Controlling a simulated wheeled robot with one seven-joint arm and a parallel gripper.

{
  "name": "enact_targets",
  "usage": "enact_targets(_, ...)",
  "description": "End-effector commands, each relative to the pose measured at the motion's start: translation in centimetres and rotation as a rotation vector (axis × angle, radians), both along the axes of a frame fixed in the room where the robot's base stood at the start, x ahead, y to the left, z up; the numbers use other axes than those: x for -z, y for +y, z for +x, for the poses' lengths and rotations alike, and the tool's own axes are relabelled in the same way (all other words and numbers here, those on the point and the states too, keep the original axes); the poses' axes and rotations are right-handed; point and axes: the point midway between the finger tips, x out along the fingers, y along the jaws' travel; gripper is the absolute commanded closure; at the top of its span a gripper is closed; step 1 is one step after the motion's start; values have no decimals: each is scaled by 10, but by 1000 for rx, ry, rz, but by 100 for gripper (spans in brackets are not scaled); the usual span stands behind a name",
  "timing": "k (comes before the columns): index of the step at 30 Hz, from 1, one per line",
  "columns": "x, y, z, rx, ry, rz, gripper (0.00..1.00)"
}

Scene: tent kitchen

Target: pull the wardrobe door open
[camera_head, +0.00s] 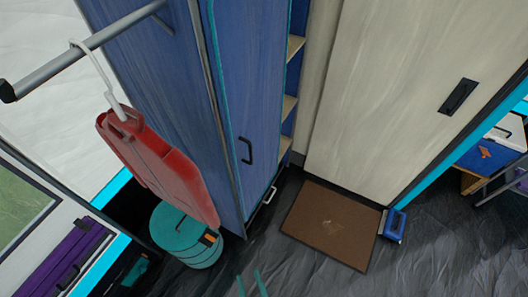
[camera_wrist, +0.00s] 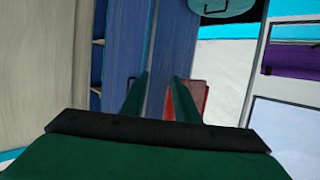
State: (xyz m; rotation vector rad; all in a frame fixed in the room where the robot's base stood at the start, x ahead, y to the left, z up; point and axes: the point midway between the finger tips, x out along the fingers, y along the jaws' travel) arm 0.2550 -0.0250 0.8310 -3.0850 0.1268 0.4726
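The tall blue wardrobe (camera_head: 160,75) stands left of centre in the head view. My gripper (camera_head: 251,281) shows only as two teal fingertips at the bottom edge, apart in the picture from the handle. In the wrist view my gripper (camera_wrist: 161,78) is open, with an empty gap between its green fingers. Blue wardrobe panels (camera_wrist: 118,50) lie beyond the fingers.
A red jerrycan (camera_head: 160,170) hangs from a grey rail (camera_head: 85,47) over a teal round container (camera_head: 185,238), left of the wardrobe. Open shelves (camera_head: 289,106) show right of the door. A brown mat (camera_head: 333,225) lies before a beige panel (camera_head: 400,90). Dark floor (camera_head: 430,255) is clear at lower right.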

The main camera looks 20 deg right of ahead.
Motion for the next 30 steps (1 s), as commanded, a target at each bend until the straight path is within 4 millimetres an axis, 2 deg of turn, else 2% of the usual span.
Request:
enact_targets(3,31,-25,29,62,52,26,72)
enact_targets(7,61,-46,59,92,113,74,72)
enact_targets(12,83,-71,103,77,153,145,72)
enact_targets(15,84,-85,130,41,154,185,72)
enact_targets(20,69,-109,171,-50,116,233,72)
enact_targets(23,47,-124,194,-129,65,242,72)
enact_targets(27,3,-150,218,-254,-35,223,72)
enact_targets(30,-32,-166,226,-345,-116,188,72)
